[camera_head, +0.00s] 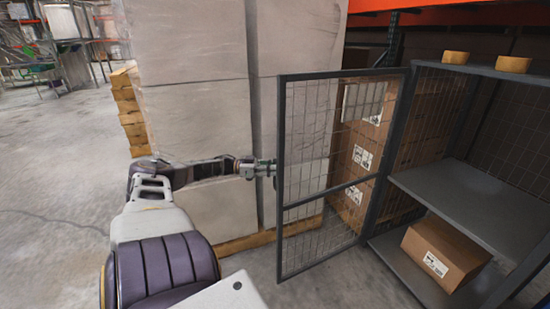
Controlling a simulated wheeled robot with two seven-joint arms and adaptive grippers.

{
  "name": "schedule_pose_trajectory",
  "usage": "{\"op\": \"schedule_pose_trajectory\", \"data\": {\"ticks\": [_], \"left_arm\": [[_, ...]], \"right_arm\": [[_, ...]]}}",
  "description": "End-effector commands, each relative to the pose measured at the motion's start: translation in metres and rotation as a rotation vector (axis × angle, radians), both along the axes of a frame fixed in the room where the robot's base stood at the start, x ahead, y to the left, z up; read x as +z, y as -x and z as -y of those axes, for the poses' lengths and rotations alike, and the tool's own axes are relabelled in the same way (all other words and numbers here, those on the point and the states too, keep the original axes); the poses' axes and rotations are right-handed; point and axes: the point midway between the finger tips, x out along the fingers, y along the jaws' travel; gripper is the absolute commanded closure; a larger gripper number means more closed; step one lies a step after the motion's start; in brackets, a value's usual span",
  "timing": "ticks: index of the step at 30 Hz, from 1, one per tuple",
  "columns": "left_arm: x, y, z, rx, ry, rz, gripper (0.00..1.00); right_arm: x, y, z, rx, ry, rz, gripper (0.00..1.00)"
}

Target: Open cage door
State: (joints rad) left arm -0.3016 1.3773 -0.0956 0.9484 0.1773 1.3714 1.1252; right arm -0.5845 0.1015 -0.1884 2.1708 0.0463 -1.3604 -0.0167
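The cage door (281,208) is a grey metal frame with wire mesh. It stands swung outward from the cage (409,136), hinged on the cage's left front post. My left arm reaches in from the left, and its gripper (270,167) is at the door's free vertical edge, around mid-height. The fingers are small and partly lost against the door frame, so I cannot tell whether they are closed on it or only touching it. My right gripper is not in view.
Inside the cage, a brown carton (440,252) lies on the bottom, below a grey shelf (475,200). A wrapped pallet stack (195,110) stands behind my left arm. The floor (50,210) at left is clear.

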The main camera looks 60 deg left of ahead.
Motion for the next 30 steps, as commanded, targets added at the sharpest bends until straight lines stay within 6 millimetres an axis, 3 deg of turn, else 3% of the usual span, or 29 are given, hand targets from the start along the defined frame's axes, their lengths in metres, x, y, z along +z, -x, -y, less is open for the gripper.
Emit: {"op": "schedule_pose_trajectory", "data": {"ticks": [15,16,21,30], "left_arm": [[-0.0019,0.0006,-0.0007,0.000,0.002,-0.005,1.00],[-0.0019,0.0006,-0.0007,0.000,0.003,-0.006,0.86],[-0.0014,0.0003,-0.0007,0.000,0.002,-0.004,0.66],[-0.0005,0.0001,-0.0008,0.000,0.001,-0.002,0.66]], "right_arm": [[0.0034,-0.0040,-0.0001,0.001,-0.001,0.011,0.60],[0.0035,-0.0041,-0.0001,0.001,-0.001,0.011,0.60],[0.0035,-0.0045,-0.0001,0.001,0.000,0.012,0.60],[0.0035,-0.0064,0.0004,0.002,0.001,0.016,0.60]]}}
